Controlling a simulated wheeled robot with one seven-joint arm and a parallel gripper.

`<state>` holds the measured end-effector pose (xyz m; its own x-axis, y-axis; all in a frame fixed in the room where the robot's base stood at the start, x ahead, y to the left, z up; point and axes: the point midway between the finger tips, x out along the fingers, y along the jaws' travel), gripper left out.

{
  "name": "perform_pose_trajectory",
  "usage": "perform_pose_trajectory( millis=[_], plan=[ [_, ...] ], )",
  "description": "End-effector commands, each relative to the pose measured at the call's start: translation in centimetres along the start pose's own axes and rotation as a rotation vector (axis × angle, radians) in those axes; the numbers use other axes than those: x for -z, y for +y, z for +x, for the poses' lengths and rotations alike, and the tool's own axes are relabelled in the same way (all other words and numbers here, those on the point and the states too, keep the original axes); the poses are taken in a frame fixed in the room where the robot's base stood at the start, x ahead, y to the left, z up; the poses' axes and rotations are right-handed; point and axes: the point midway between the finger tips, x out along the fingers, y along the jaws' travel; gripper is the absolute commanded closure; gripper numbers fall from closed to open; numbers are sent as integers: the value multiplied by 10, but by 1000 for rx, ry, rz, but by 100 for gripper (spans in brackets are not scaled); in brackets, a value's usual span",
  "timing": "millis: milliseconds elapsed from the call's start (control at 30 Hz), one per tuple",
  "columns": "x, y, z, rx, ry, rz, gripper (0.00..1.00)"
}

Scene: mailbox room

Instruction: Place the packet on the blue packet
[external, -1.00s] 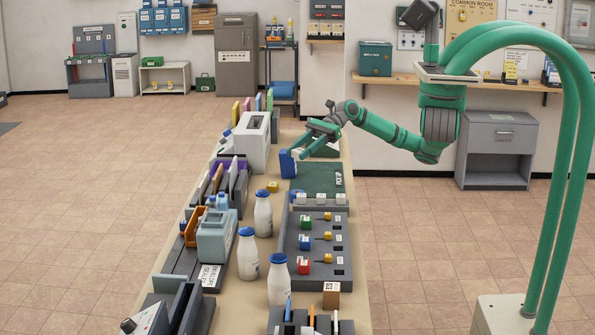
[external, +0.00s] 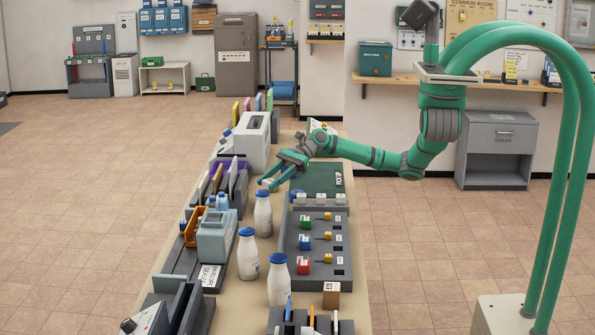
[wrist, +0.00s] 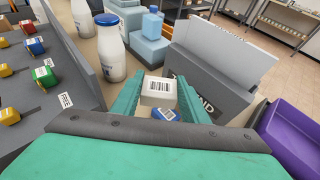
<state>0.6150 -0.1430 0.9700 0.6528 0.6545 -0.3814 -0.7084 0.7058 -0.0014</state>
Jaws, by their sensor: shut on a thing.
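My gripper (external: 268,184) is low over the table, in the gap behind the rear milk bottle. In the wrist view its teal fingers (wrist: 160,98) are shut on a pale packet (wrist: 158,90) with a barcode label. The packet shows as a small pale patch (external: 271,184) between the fingers in the external view. A blue packet (wrist: 165,115) with a white label shows between the fingers, just below the pale packet in the wrist picture. I cannot tell whether the two touch. The blue packet cannot be made out in the external view.
White bottles with blue caps (external: 263,214) stand in a row close in front of my gripper. A dark sorter with upright dividers (external: 236,184) and a purple bin (wrist: 291,133) are on one side. A grey board with coloured blocks (external: 315,245) is on the other.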

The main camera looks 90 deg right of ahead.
Motion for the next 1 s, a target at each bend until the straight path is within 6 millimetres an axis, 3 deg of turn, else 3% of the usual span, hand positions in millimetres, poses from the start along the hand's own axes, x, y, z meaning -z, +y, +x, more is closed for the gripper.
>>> perform_pose_trajectory(
  millis=[233,433,667,1000],
  plan=[
    [21,-20,22,0,0,1,82],
    [28,-26,29,0,0,1,82],
    [54,-26,39,2,-2,3,82],
    [57,-26,41,1,-1,0,82]
  ],
)
